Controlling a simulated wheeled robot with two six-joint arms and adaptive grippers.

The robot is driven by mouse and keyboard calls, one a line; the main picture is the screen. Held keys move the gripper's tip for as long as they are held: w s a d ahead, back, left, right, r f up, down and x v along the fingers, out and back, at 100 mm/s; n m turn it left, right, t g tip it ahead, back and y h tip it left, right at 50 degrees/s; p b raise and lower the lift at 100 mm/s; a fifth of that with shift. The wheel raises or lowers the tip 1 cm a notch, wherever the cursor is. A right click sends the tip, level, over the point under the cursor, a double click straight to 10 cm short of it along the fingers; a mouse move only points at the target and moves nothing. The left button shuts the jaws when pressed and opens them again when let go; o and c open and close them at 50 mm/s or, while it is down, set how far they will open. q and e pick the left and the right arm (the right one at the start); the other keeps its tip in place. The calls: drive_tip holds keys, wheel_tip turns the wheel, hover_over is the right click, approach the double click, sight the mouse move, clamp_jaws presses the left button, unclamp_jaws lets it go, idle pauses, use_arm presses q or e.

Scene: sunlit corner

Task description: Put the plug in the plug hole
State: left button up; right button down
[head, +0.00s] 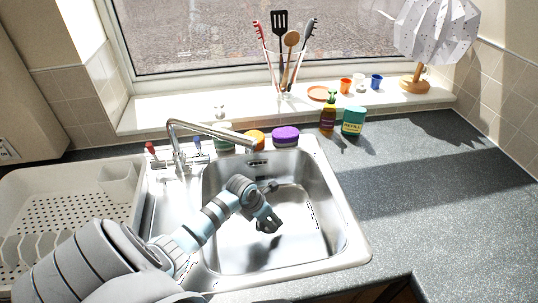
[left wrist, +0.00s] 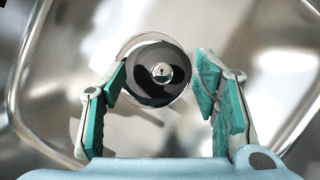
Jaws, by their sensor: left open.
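The plug (left wrist: 150,92) is a round black disc with a shiny metal knob at its middle, seen from above in the left wrist view. A pale metal ring, the rim of the plug hole (left wrist: 122,47), shows as a crescent past the plug's upper left edge. The plug overlaps the hole; I cannot tell whether it is seated. My left gripper (left wrist: 163,85) is open, with one teal-padded finger on each side of the plug and apart from it. In the head view my left gripper (head: 268,226) is low in the sink bowl and hides the plug and hole. My right gripper is out of view.
The steel sink (head: 325,235) has raised walls around my gripper. The tap (head: 210,132) spans over its back left. A purple sponge (head: 286,134), an orange item (head: 256,137) and bottles (head: 328,115) stand behind. A dish rack (head: 60,205) is left. The right worktop (head: 430,190) is clear.

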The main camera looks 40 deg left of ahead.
use_arm(q)
drive_tip(key=p+v, duration=0.8)
drive_tip(key=v, duration=0.2)
drive_tip(key=shift+r, duration=0.3)
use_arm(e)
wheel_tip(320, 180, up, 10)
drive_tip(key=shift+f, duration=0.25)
use_arm(q)
drive_tip(key=shift+s, duration=0.1)
drive_tip(key=b+x, duration=1.1)
drive_tip(key=x, duration=0.1)
drive_tip(key=shift+f, duration=0.25)
drive_tip(key=shift+s+d+r+p, duration=0.15)
drive_tip(key=shift+d+r+p, duration=0.05)
drive_tip(key=shift+r+p, duration=0.35)
drive_tip(key=shift+s+d+r+p, duration=0.15)
drive_tip(key=shift+d+r+p, duration=0.1)
drive_tip(key=shift+r+p, duration=0.25)
drive_tip(key=shift+f, duration=0.15)
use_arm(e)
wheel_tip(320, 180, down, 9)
